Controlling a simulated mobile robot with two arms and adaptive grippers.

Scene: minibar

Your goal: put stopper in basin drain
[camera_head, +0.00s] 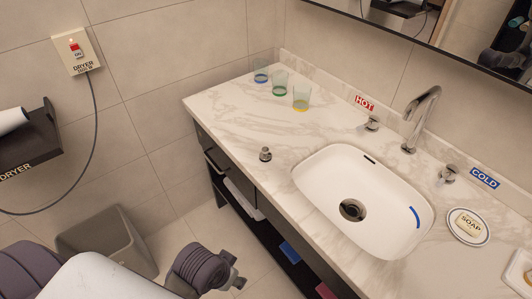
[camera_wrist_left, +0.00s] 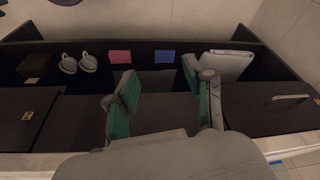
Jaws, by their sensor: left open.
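The stopper (camera_head: 265,153), a small dark metal plug with a knob, stands on the marble counter (camera_head: 235,110) left of the basin. The white basin (camera_head: 320,185) is set into the counter. Its round drain (camera_head: 352,209) shows dark inside, with nothing covering its middle. My left gripper (camera_wrist_left: 158,80) is open and empty in the left wrist view, its green-padded fingers apart in front of the dark under-counter shelf. In the head view my left arm is at the bottom left, low and away from the stopper. My right gripper is not in view.
A chrome tap (camera_head: 421,112) stands behind the basin, between the hot handle (camera_head: 372,123) and the cold handle (camera_head: 449,173). Several tumblers (camera_head: 280,84) stand at the far left. A soap dish (camera_head: 468,227) is right of the basin. A bin (camera_head: 105,240) stands on the floor.

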